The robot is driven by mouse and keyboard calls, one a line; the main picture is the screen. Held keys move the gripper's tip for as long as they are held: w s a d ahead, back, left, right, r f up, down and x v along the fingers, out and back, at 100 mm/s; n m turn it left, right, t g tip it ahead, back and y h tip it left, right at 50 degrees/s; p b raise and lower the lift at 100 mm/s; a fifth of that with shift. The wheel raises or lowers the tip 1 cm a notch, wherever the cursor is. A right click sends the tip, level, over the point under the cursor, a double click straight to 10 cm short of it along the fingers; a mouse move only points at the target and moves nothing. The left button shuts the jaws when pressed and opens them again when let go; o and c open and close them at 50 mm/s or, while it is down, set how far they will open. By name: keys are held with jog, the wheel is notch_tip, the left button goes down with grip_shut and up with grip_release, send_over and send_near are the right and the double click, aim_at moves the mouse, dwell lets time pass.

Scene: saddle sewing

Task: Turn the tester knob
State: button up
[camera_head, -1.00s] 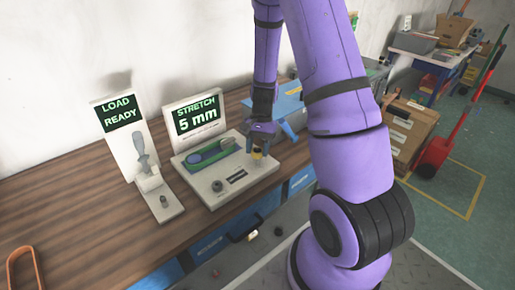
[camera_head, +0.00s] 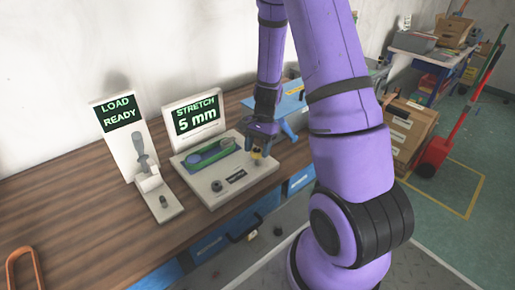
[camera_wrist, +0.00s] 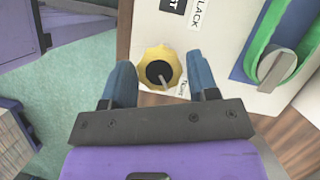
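The tester (camera_head: 213,196) is a pale box on the wooden bench, with a screen (camera_head: 196,118) reading "STRETCH 5 mm". Its knob (camera_head: 257,158) is yellow, at the tester's right end. In the wrist view the knob (camera_wrist: 175,62) has a scalloped yellow rim, a black centre and a light pointer line toward the lower right. My gripper (camera_head: 261,142) is over that end, pointing down. In the wrist view its blue fingers (camera_wrist: 161,76) stand open either side of the knob, with a visible gap on each side. Whether they reach down to the knob's height is unclear.
A green band around a blue piece with a grey lever (camera_wrist: 277,66) lies on the tester beside the knob. A "LOAD READY" stand (camera_head: 128,150) with a grey-handled tool is to the left. A blue object (camera_head: 290,108) sits behind my gripper. The bench's left part is mostly clear.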

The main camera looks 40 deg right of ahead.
jog(key=shift+o, duration=1.2)
jog(key=v, duration=1)
jog(key=shift+d+r, duration=0.2)
jog(key=shift+r, duration=0.15)
jog(key=s+a+r+n+t+h, duration=0.1)
jog(key=s+a+r+n, duration=0.2)
jog(key=a+r, duration=0.35)
jog(key=s+a+r+n+t+h, duration=0.1)
jog(key=s+a+r+n+t, duration=0.2)
jog(key=r, duration=0.6)
jog(key=s+a+r+n+t+h, duration=0.1)
jog(key=s+a+r+n, duration=0.1)
jog(key=s, duration=0.5)
jog(key=s+a+r+n+t+h, duration=0.1)
jog(key=s+a+r+n+t, duration=0.1)
jog(key=s+r+n, duration=0.3)
jog(key=shift+s+a+r, duration=0.55)
jog(key=shift+s+a, duration=0.25)
jog(key=shift+s, duration=0.35)
